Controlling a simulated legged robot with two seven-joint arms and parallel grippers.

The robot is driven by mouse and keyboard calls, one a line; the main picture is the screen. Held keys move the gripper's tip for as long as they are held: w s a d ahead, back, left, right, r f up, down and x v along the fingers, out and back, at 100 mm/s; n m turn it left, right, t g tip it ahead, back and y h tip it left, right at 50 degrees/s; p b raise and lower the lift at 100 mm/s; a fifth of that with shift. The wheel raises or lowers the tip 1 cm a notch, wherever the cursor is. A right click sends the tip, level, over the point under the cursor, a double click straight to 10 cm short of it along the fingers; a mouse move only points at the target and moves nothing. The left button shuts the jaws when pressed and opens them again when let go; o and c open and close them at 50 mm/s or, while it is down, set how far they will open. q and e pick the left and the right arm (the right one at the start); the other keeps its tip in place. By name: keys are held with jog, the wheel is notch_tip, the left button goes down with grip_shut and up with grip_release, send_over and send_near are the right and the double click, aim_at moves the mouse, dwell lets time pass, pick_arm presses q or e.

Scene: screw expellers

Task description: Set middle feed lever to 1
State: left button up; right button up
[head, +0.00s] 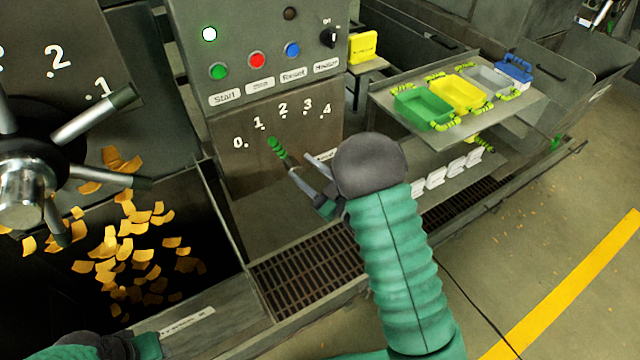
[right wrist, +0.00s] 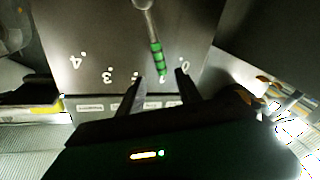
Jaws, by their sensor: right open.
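The middle feed lever has a green ribbed grip (head: 277,148) and a grey rod, on a grey panel with a 0 to 4 scale. In the head view its tip lies below the 1. In the right wrist view the grip (right wrist: 156,58) points at the 1, which its end partly covers. My right gripper (head: 298,166) is open, its fingers close to the lever. In the right wrist view the open fingers (right wrist: 159,80) stand on either side of the grip's end, with gaps visible. My left gripper's fingers are not in view.
Buttons (head: 257,60) and a knob sit above the scale. A large hub with handles (head: 25,190) is at left, over falling yellow flakes (head: 130,240). A shelf with colored bins (head: 425,108) stands right of the panel. A grate (head: 310,275) lies below.

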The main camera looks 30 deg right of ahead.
jog(key=v, duration=0.6)
jog(key=shift+b, duration=0.3)
notch_tip(320, 180, down, 6)
jog(key=m+g+h+p, duration=0.2)
jog(key=m+g+h, duration=0.35)
jog(key=g, duration=0.25)
jog(key=s+a+m+g, duration=0.1)
jog(key=s+a+g, duration=0.3)
jog(key=s, duration=0.3)
jog(key=s+a+m+g, duration=0.1)
jog(key=s+a+g, duration=0.2)
jog(key=s, duration=0.5)
jog(key=shift+s+a+f+g, duration=0.35)
jog(key=shift+f+g, duration=0.05)
